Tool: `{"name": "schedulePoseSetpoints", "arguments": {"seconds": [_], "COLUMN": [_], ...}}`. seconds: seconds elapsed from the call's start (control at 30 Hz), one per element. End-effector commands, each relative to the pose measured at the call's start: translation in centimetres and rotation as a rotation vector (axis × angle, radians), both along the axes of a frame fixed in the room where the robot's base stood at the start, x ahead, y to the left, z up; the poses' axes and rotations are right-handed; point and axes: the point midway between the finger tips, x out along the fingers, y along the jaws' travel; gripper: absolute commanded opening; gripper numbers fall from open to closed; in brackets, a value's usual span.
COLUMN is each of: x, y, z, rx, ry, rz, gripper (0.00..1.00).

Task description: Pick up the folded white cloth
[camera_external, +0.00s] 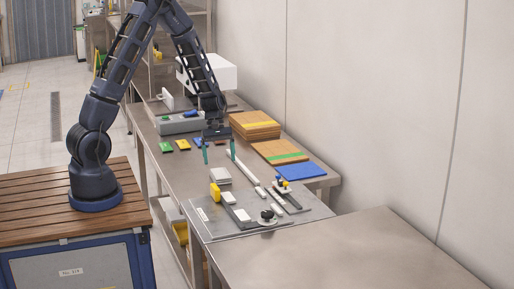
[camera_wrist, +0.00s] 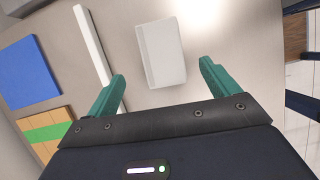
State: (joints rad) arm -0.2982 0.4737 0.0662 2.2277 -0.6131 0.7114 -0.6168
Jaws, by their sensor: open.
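The folded white cloth (camera_wrist: 161,53) lies flat on the metal table as a pale rectangle in the wrist view. In the external view it is the small light-grey block (camera_external: 220,175) on the table below my gripper. My gripper (camera_wrist: 163,82) is open and empty, with its two green fingers apart. In the wrist view the cloth shows between and beyond the fingertips. In the external view my gripper (camera_external: 219,153) hangs above the table, pointing down, a little behind the cloth. The cloth appears untouched.
A long white bar (camera_wrist: 92,43) lies beside the cloth. A blue sheet (camera_external: 301,171) and stacked brown boards (camera_external: 255,124) lie to the right and behind. A grey plate with fixtures (camera_external: 214,228) is in front. Small coloured blocks (camera_external: 183,144) lie to the left.

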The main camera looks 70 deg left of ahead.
Motion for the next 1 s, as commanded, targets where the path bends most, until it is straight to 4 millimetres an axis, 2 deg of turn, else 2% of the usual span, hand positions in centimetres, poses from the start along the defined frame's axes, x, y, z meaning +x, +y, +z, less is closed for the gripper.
{"name": "schedulePoseSetpoints", "arguments": {"seconds": [0.17, 0.5, 1.0], "x": [-0.1, -0.5, -0.4], "y": [-0.4, -2.1, -2.2], "z": [-0.9, -4.7, -5.1], "rx": [-0.001, -0.001, 0.0], "ry": [0.0, 0.001, -0.001], "rz": [0.001, -0.001, 0.0], "gripper": [0.87, 0.87, 0.87]}}
